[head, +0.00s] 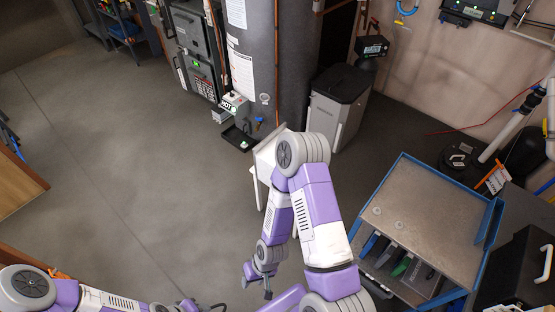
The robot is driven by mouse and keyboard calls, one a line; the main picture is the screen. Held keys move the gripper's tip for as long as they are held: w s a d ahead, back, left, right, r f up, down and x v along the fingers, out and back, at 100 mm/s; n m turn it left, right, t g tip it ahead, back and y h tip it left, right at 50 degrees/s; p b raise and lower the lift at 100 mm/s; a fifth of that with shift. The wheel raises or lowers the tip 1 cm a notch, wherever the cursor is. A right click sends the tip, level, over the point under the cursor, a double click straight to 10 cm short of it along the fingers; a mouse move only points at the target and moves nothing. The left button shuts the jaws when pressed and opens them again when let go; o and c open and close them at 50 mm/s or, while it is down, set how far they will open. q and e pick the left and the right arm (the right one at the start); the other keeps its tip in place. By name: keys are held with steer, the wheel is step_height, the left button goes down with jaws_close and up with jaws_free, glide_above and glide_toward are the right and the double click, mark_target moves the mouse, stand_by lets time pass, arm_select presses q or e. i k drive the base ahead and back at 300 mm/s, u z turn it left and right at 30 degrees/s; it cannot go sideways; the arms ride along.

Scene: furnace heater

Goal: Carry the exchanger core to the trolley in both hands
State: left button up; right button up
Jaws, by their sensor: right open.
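The trolley (425,205) stands at the right, with a blue frame, a bare metal top and a lower shelf holding several items. I cannot make out the exchanger core; my right arm covers part of the middle. My right gripper (257,281) hangs low at the bottom centre, left of the trolley and apart from it. It is open, with nothing seen between its fingers. My left arm comes in at the bottom left. Its gripper end (190,305) is cut by the bottom edge, and its fingers are unclear.
A tall grey tank (252,60) and dark cabinet (196,50) stand at the back. A pale panel-like thing (264,158) with white legs is partly behind my right arm. A grey bin (338,105) stands behind. The floor (130,170) at left is clear.

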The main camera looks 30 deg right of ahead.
mark_target(430, 204)
steer(key=i, duration=1.85)
steer(key=z, duration=2.5)
steer(key=i, duration=0.5)
steer(key=u, duration=0.05)
